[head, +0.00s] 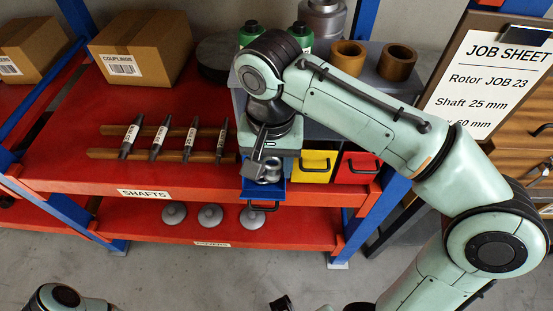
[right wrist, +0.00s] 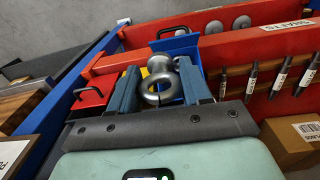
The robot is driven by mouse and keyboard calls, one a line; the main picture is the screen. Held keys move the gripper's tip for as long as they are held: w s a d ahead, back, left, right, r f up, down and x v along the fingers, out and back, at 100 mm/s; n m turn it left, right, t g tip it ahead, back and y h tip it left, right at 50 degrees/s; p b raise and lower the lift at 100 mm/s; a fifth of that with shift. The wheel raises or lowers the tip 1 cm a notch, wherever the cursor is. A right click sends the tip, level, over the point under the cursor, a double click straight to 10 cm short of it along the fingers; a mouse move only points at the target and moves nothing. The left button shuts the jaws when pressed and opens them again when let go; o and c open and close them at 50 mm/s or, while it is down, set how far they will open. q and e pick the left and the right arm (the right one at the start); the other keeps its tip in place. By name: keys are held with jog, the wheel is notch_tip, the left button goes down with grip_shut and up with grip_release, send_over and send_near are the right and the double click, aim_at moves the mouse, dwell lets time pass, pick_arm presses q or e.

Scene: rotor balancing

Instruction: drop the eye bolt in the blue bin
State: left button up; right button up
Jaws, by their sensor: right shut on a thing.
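My right gripper (head: 262,160) is shut on the grey metal eye bolt (head: 271,173), which sits between its fingers. In the right wrist view the eye bolt's ring (right wrist: 160,101) shows between the two blue-grey fingers of the gripper (right wrist: 160,88). The blue bin (head: 262,195) is a drawer with a dark handle, pulled out at the front of the grey cabinet. In the head view the eye bolt is over the bin. In the right wrist view the blue bin (right wrist: 172,46) shows behind the eye bolt; its inside is mostly hidden.
A yellow drawer (head: 303,171) and a red drawer (head: 356,172) are shut right of the blue bin. Several shafts (head: 160,138) lie on wooden rails to the left. Grey discs (head: 210,215) rest on the lower shelf. A job sheet (head: 490,80) stands at the right.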

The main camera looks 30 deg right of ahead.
pick_arm(q)
jog(key=shift+s+f+b, duration=0.3)
jog(key=shift+f+b, duration=0.4)
jog(key=shift+f, duration=0.1)
pick_arm(e)
jog(key=w+d+f, duration=0.4)
jog(key=w, duration=0.2)
jog(key=shift+w+f, duration=0.25)
jog(key=shift+f, duration=0.1)
jog(key=o, duration=1.2)
jog(key=shift+a, duration=0.1)
pick_arm(q)
jog(key=r+p, duration=0.1)
jog(key=w+r+p, duration=0.1)
jog(key=r, duration=0.1)
jog(key=w+r+p, duration=0.1)
jog(key=p, duration=0.1)
jog(key=shift+w+r, duration=0.1)
jog(key=shift+r, duration=0.3)
pick_arm(e)
notch_tip(320, 180, up, 12)
